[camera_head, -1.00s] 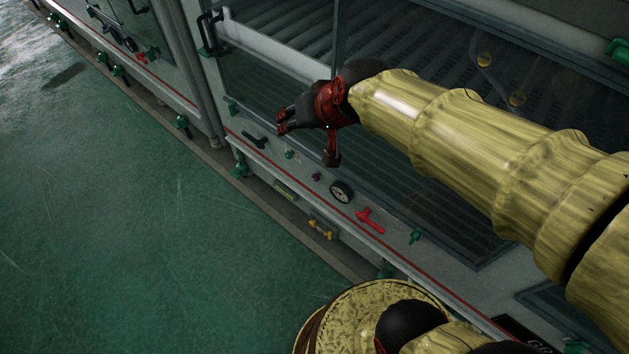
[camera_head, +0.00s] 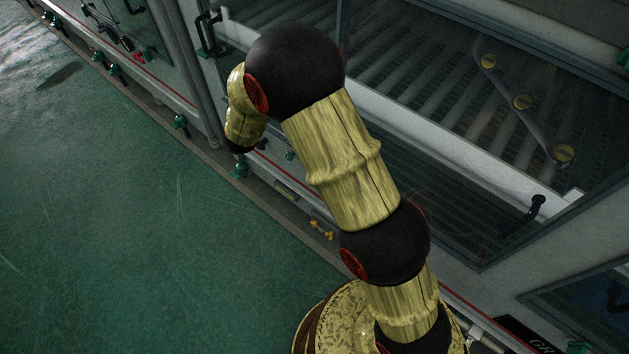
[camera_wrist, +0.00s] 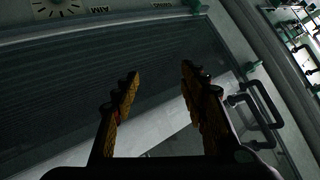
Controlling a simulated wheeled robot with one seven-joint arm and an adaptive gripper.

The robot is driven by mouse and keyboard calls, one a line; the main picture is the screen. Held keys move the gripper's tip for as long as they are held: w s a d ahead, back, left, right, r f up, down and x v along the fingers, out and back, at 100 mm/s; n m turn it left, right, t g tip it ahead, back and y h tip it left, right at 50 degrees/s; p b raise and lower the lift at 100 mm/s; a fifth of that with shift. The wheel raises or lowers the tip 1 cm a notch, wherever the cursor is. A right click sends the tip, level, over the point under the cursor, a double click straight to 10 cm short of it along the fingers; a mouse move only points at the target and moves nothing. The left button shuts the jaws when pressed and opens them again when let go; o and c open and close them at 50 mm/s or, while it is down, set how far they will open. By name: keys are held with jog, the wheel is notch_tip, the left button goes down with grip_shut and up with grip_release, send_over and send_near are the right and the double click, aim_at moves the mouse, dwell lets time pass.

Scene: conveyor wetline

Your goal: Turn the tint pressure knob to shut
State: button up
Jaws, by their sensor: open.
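My gripper (camera_wrist: 159,77) is open and empty in the wrist view, its two yellow-padded fingers apart in front of a dark glass panel (camera_wrist: 60,85). In the head view my arm hides the gripper and most of the control strip. I cannot tell which control is the tint pressure knob. A small green knob (camera_head: 290,155) shows beside my arm on the strip. In the wrist view, part of a round scale with tick marks (camera_wrist: 58,8) and upside-down lettering lies at the top left edge, away from the fingers.
A black door handle (camera_wrist: 256,108) stands close right of the fingers in the wrist view. Another black handle (camera_head: 537,210) is on the right-hand glass in the head view. Green valves (camera_head: 181,122) and yellow fittings (camera_head: 322,228) line the machine's lower edge. The green floor (camera_head: 120,250) is clear.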

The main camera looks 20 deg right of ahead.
notch_tip(320, 180, down, 11)
jog(key=s+d+m+h, duration=0.2)
jog(key=h, duration=0.1)
jog(key=s+d+f+g+h, duration=0.1)
jog(key=s+d+f+h, duration=0.35)
jog(key=s+f, duration=0.35)
jog(key=s+d+f+h, duration=0.3)
jog(key=s+f+h, duration=0.2)
jog(key=s+f, duration=0.3)
jog(key=b+x, duration=0.1)
jog(key=x, duration=0.6)
jog(key=shift+d+f+m, duration=0.2)
jog(key=shift+d+m, duration=0.1)
jog(key=shift+c, duration=1.2)
grip_shut()
